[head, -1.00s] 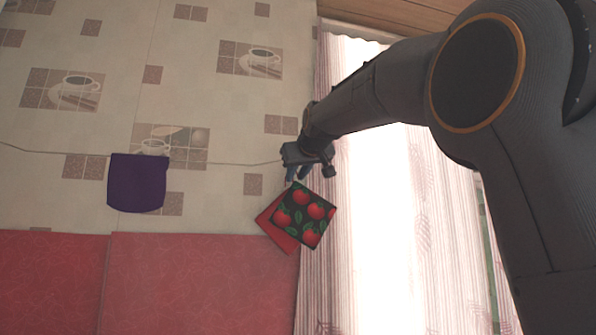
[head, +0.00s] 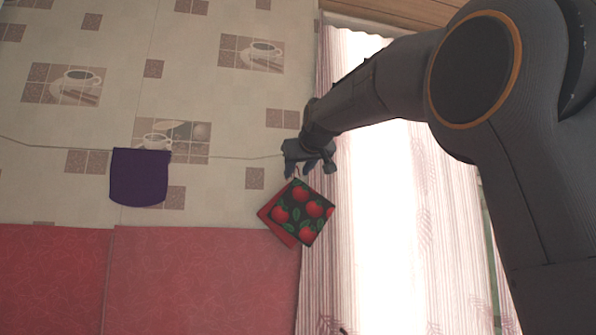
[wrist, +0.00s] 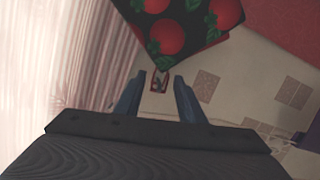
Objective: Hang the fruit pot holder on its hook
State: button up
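The fruit pot holder (head: 304,211), dark with red fruit and green leaves, is tilted like a diamond just below my gripper (head: 302,171). It also shows at the top of the wrist view (wrist: 185,22). A plain red square (head: 276,222) shows partly behind it. In the wrist view my gripper (wrist: 158,88) is open, with its two blue fingers apart. Between the fingertips is a small red-edged loop-like piece (wrist: 159,79) with something grey inside. I cannot tell whether this is the holder's loop around the hook. The hook itself is not clearly seen.
A purple pot holder (head: 139,178) hangs on the patterned wall (head: 215,110) to the left, below a thin line. Red panels (head: 200,280) cover the lower wall. A pale curtain (head: 322,265) and bright window are just right of my gripper.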

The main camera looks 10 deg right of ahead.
jog(key=shift+o, duration=0.4)
jog(key=b+v, duration=0.3)
jog(key=v, duration=0.5)
jog(key=w+f+g, duration=0.1)
jog(key=f, duration=0.6)
jog(key=w+f+g, duration=0.1)
jog(key=f, duration=0.6)
jog(key=w+f+g, duration=0.1)
jog(key=f, duration=0.6)
jog(key=shift+f+m+g, duration=0.3)
jog(key=shift+f+g, duration=0.05)
jog(key=shift+g, duration=0.05)
jog(key=s+f+g, duration=0.2)
jog(key=s+f, duration=0.1)
jog(key=f, duration=0.8)
jog(key=s+f+g, duration=0.2)
jog(key=s+f, duration=0.1)
jog(key=f, duration=0.9)
jog(key=s+f+m+g, duration=0.1)
jog(key=s+f+g, duration=0.5)
jog(key=s+f, duration=2)
notch_tip(320, 180, down, 2)
jog(key=shift+a+f+m+g, duration=0.1)
jog(key=shift+a+m+g, duration=0.2)
jog(key=shift+m, duration=0.1)
jog(key=shift+w, duration=0.1)
